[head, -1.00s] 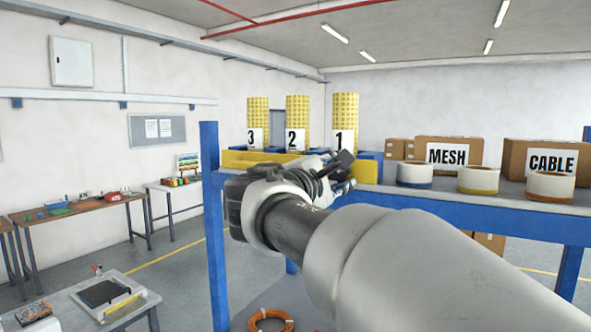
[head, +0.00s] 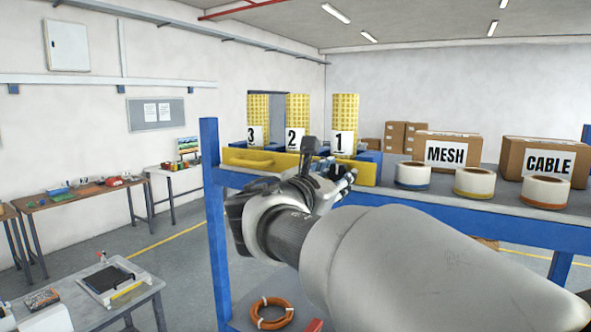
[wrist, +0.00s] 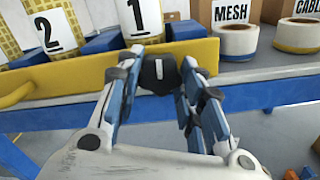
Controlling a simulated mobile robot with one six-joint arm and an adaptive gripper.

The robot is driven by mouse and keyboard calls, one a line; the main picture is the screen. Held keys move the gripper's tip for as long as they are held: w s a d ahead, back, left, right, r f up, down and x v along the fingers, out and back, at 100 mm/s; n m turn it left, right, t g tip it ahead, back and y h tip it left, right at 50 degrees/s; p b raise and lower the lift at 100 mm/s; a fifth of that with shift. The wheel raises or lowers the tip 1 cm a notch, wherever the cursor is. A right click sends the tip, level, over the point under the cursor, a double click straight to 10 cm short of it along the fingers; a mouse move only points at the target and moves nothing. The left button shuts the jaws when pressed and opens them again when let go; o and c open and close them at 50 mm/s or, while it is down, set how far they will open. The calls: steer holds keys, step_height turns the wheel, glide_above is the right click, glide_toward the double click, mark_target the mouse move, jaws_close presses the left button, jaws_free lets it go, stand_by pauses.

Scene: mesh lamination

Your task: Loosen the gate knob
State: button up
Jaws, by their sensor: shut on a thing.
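The gate knob (wrist: 158,74) is dark with a white mark that stands upright in the wrist view. It sits on the yellow gate bar (wrist: 75,78), which also shows on the shelf in the head view (head: 366,173). My gripper (wrist: 160,70) is shut on the knob, with one blue-and-grey finger on either side of it. In the head view my gripper (head: 338,174) is at the gate, below the number 1 card, and my wrist hides the knob there.
Yellow mesh rolls (head: 345,112) stand behind the gate with cards 3, 2 and 1. Several tape rolls (head: 474,182) and the MESH (head: 446,151) and CABLE (head: 548,161) boxes stand right. A blue post (head: 213,230) rises left of my arm.

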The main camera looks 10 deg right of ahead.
steer(key=shift+n, duration=0.5)
steer(key=o, duration=1.1)
steer(key=shift+c, duration=0.2)
steer(key=v, duration=1.2)
steer(key=shift+d+f, duration=0.1)
